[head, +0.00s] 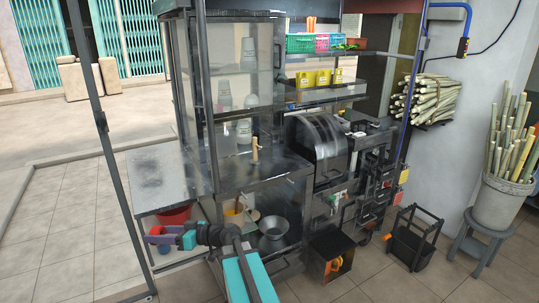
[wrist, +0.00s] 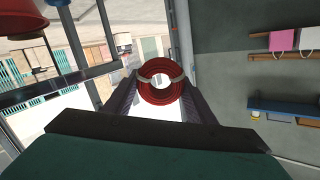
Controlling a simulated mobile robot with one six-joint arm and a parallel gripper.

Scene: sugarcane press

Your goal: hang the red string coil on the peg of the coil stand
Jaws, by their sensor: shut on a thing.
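The red string coil (wrist: 160,98) is a round ring with pale ties and an open middle. It sits between the two dark fingers of my gripper (wrist: 160,82) in the wrist view, and the gripper is shut on it. In the head view my gripper (head: 163,239) is at the lower left, beside the lower shelf of the stall, with a bit of red at its tip. A wooden post with a short side peg (head: 255,150), seemingly the coil stand, stands upright on the metal counter, to the right of and above my gripper. Its peg looks bare.
A side panel (head: 157,178) juts out above my gripper. A red tub (head: 174,215) is close to it, with a metal bowl (head: 273,227) on the lower shelf. A glass cabinet frame (head: 210,100) borders the counter. The press (head: 318,145) stands right of the post.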

